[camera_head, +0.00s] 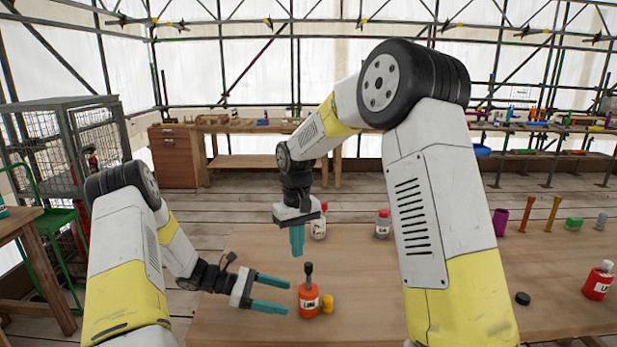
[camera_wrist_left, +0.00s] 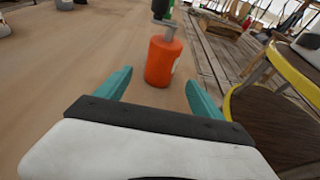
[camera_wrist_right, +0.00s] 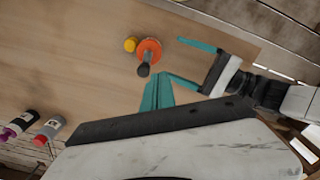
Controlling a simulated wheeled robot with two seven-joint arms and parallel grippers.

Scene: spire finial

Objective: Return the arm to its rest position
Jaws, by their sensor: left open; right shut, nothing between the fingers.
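My left gripper (camera_head: 286,296) is open and low over the table. Its fingertips point at an orange bottle (camera_head: 309,301) with a dark top, which stands just beyond them. In the left wrist view the bottle (camera_wrist_left: 162,66) is ahead, in line with the gap between the fingers. My right gripper (camera_head: 297,252) is shut and empty, pointing down above the table behind the bottle. In the right wrist view its closed fingers (camera_wrist_right: 157,93) show beside my left gripper (camera_wrist_right: 172,58), with the orange bottle (camera_wrist_right: 150,50) near both.
A yellow cap (camera_head: 327,303) is beside the orange bottle. At the right are a black disc (camera_head: 522,298), a red bottle (camera_head: 598,284) and a purple cup (camera_head: 500,221). The table's middle (camera_head: 350,262) is mostly clear.

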